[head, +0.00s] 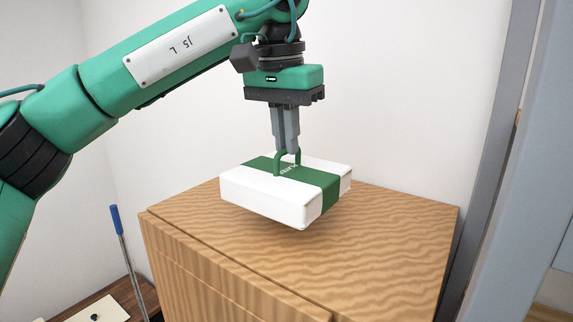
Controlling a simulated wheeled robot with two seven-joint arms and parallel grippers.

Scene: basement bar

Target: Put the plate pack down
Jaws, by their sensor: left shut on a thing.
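The plate pack (268,204) is a flat white box with a green band across it and a green handle on top. My left gripper (289,150) points straight down and is shut on the handle. The pack is over the wooden cabinet top (390,230) with a shadow beneath it. It looks slightly tilted and a little above the surface, though I cannot tell the exact gap. My right gripper is not in view.
Bare cabinet top lies around the pack, most of it to the right and front. A white wall (400,100) stands behind. A grey post (500,130) rises at the right. A blue-handled stick (117,222) stands at the lower left.

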